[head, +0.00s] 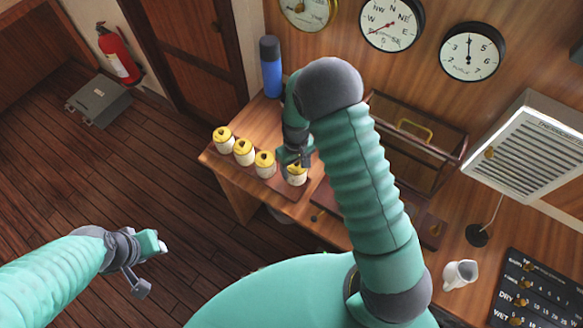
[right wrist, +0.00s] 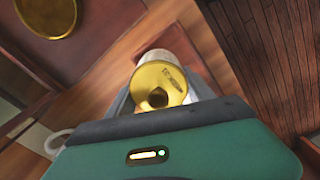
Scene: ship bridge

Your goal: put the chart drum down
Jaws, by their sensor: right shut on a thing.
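My right gripper (head: 295,163) is shut on a cream chart drum (head: 297,178) with a gold top. In the right wrist view the drum's gold lid (right wrist: 160,84) sits between the fingers, with a dark hole in it. My left gripper (head: 150,265) is open and empty over the floor.
The wooden desk (head: 236,182) ends at its front left edge near the drums. A blue flask (head: 271,68) stands behind them. A wooden rack with a brass handle (head: 414,130) is to the right. A white mug (head: 460,274) and a lamp base (head: 478,235) stand further right.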

